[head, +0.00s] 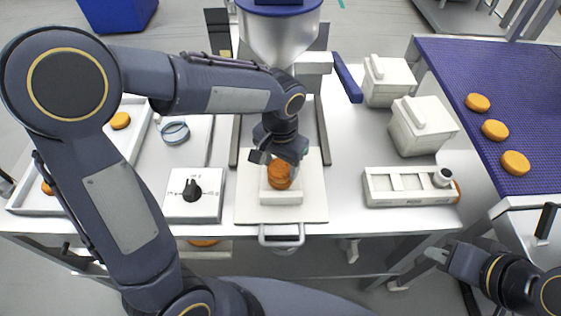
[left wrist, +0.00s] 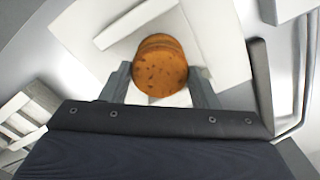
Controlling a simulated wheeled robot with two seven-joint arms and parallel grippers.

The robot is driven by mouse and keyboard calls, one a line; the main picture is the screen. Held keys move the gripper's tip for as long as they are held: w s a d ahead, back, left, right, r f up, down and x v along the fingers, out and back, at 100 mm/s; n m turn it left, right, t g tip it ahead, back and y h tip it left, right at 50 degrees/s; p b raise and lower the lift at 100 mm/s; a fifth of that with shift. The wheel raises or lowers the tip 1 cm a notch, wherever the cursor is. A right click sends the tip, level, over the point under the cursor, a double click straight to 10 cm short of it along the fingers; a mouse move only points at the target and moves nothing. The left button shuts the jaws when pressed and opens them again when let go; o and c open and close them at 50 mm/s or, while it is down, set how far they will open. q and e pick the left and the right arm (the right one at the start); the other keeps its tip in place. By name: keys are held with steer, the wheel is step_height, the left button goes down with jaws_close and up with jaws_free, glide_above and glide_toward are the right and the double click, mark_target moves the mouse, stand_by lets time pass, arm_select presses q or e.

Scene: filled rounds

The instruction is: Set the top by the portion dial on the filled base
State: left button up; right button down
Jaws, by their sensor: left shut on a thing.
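My left gripper (head: 279,158) is shut on a brown-orange speckled round top (head: 279,176), above a small white block (head: 281,197) on the white board. In the left wrist view the top (left wrist: 160,73) sits between the two fingers. A second round edge (left wrist: 158,39) shows just behind it, which looks like the base; whether they touch, and any filling, I cannot tell. The portion dial (head: 191,190) is a black knob on a white box left of the board; no round lies beside it. My right gripper (head: 437,254) is low at the right, away from the table items; its jaw opening is unclear.
A white tray (head: 137,140) with rounds is at left, partly behind my arm. A hopper (head: 279,38) stands behind the board. White lidded containers (head: 422,127) and a flat white device (head: 405,188) are at right. Several rounds lie on the purple belt (head: 455,75).

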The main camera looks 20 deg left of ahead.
arm_select(q)
steer(key=shift+f, duration=0.25)
steer(key=o, duration=1.2)
steer(key=shift+r, duration=0.1)
steer(key=shift+r+p, duration=2.85)
steer(key=shift+r, duration=0.65)
